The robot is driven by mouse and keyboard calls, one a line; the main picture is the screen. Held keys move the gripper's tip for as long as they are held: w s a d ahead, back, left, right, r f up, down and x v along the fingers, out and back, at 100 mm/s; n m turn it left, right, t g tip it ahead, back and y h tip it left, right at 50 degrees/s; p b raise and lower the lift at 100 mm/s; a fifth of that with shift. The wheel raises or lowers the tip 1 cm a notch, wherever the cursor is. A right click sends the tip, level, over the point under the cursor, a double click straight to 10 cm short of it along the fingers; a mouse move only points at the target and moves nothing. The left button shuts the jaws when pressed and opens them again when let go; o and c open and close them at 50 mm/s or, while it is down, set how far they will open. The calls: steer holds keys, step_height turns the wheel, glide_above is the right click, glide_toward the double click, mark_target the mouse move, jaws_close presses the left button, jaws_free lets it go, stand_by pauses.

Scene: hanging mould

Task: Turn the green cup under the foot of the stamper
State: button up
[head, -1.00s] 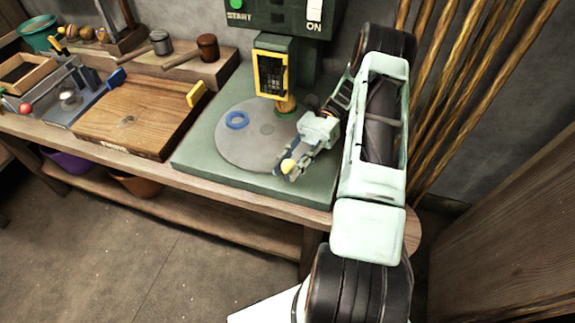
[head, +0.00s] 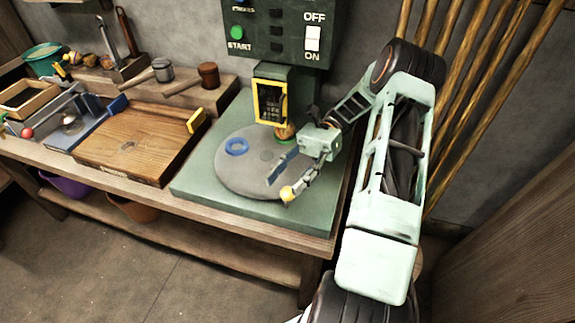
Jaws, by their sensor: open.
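The grey round turntable (head: 245,178) lies on the green base of the stamper (head: 270,97), whose head has a yellow frame. A small green rim, seemingly the green cup (head: 287,141), shows directly below the amber foot (head: 284,131); most of it is hidden. A yellow ball knob (head: 287,193) is at the turntable's front right edge. My gripper (head: 280,188) is open and empty, its fingers spread near the knob, one beside it and one further left over the turntable. Contact cannot be told.
A control panel with START (head: 237,32) and an ON/OFF switch (head: 312,38) is above the stamper. A wooden board (head: 130,145) lies left of the base. Tall poles (head: 455,110) stand at the right. The turntable's front left is clear.

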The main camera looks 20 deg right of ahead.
steer(key=shift+r, duration=2.35)
